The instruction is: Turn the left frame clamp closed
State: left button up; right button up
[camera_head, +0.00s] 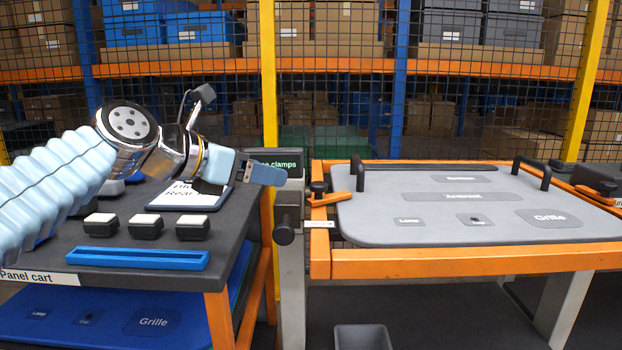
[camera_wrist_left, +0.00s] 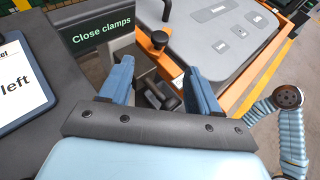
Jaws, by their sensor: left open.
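A grey panel (camera_head: 480,205) lies on the frame. My left gripper (camera_head: 268,174) is open and empty, in the air left of the clamp and apart from it. Its two blue fingers show spread in the left wrist view (camera_wrist_left: 160,88). My right gripper is not in view.
A sign reading "Close clamps" (camera_wrist_left: 101,32) stands behind the post between cart and frame. The panel cart (camera_head: 240,225) on the left holds several black blocks and a blue tray (camera_head: 138,259). Another clamp (camera_head: 598,187) is at the frame's right. A grey bin (camera_head: 362,338) stands below.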

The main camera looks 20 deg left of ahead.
aim_at(316, 184)
pick_arm(q)
jog(key=x, duration=1.2)
jog(key=shift+d+p, duration=0.1)
jog(key=shift+p, duration=0.25)
grip_shut()
